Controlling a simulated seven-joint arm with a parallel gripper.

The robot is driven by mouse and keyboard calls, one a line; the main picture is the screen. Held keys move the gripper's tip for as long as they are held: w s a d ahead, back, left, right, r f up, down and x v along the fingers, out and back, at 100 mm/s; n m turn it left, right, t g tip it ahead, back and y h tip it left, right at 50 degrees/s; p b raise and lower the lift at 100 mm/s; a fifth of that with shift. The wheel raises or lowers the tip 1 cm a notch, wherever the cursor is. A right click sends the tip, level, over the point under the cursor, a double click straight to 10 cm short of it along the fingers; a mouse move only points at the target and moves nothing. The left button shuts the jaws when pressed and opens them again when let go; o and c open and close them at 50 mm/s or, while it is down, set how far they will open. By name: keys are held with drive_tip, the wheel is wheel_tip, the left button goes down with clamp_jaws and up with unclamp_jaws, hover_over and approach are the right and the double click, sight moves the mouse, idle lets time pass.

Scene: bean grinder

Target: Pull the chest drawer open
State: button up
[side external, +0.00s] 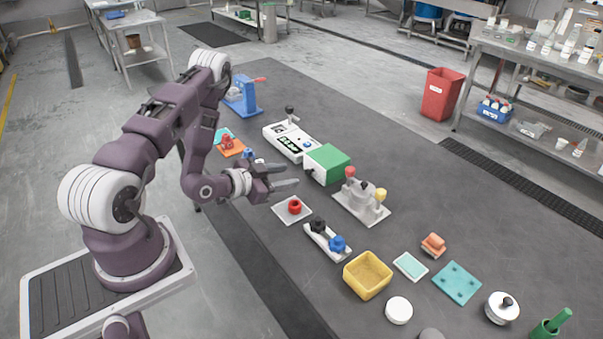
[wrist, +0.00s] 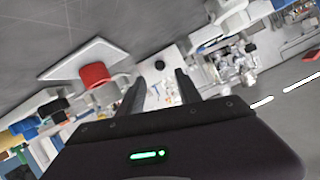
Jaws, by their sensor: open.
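A green box (side external: 329,160) with a pale front stands on the dark table in the side external view; I take it for the chest. A small dark knob or handle seems to sit on its front, which faces my gripper. I cannot make out how far the drawer is out. My gripper (side external: 287,177) is open and empty, to the left of the box and apart from it. In the wrist view, the two dark fingers (wrist: 160,88) are spread with nothing held between them. I cannot pick out the chest surely in the wrist view.
A white panel device (side external: 290,142) stands just behind the box. A white plate with a red knob (side external: 294,206) lies in front of my gripper; the red knob also shows in the wrist view (wrist: 94,75). A grinder-like unit (side external: 362,199) stands right of the box. A yellow bin (side external: 367,275) is nearer.

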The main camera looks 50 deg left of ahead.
sight(307, 172)
drive_tip(key=x, duration=0.6)
drive_tip(key=shift+w+f, duration=0.1)
drive_tip(key=shift+w, duration=0.25)
drive_tip(key=shift+c, duration=0.4)
clamp_jaws()
idle(0.5)
